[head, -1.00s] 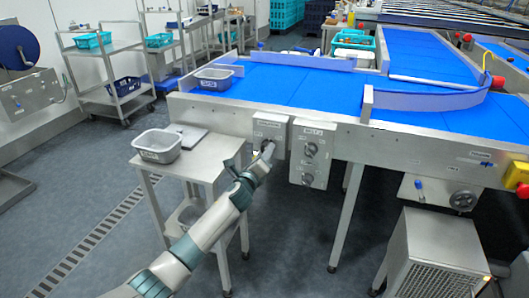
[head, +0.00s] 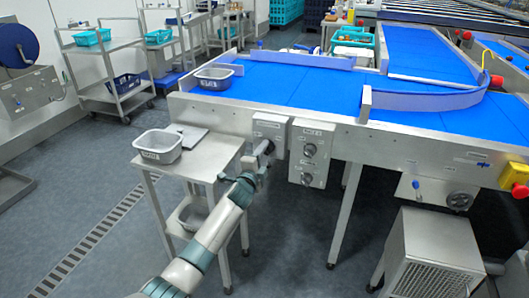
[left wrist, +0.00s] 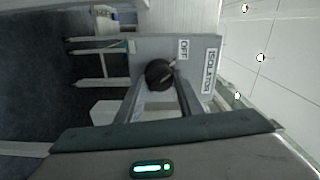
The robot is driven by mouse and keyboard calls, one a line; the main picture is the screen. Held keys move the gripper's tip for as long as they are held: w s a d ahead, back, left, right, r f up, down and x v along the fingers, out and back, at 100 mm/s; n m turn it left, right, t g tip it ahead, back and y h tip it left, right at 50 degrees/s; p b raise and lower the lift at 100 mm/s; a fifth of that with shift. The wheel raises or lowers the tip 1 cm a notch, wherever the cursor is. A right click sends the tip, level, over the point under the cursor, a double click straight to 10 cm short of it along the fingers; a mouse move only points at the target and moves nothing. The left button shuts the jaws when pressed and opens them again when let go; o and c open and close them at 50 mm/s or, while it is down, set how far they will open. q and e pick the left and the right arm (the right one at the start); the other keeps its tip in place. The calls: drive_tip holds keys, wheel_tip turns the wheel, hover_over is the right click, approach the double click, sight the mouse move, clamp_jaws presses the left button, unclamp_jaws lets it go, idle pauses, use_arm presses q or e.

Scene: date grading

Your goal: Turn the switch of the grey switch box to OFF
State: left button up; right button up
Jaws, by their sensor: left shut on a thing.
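The grey switch box (head: 271,128) hangs on the side of the conveyor, left of a second box. In the left wrist view the box face (left wrist: 205,45) carries an OFF label (left wrist: 183,50) and an ISOLATOR label (left wrist: 210,70). Its black round switch (left wrist: 158,74) has a pale mark that points roughly toward the OFF label. My left gripper (head: 264,152) is at the box front, shut on the switch. In the left wrist view its two fingers lie either side of the switch, partly covering its edge. My right gripper is out of view.
A second box with two knobs (head: 311,150) hangs just right of the switch box. A steel side table (head: 205,160) with a grey tub (head: 158,147) stands to the left. Another grey tub (head: 213,78) sits on the blue conveyor (head: 290,85).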

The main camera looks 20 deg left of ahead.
use_arm(q)
drive_tip(key=shift+n, duration=0.5)
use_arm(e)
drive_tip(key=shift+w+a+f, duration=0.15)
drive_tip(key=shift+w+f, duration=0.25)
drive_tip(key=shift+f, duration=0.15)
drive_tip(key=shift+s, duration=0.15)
use_arm(q)
drive_tip(key=o, duration=1.1)
drive_tip(key=shift+c, duration=0.2)
drive_tip(key=shift+s, duration=0.1)
drive_tip(key=s+p, duration=0.1)
drive_tip(key=s, duration=1.6)
drive_tip(key=shift+s+a, duration=0.15)
drive_tip(key=shift+a, duration=0.2)
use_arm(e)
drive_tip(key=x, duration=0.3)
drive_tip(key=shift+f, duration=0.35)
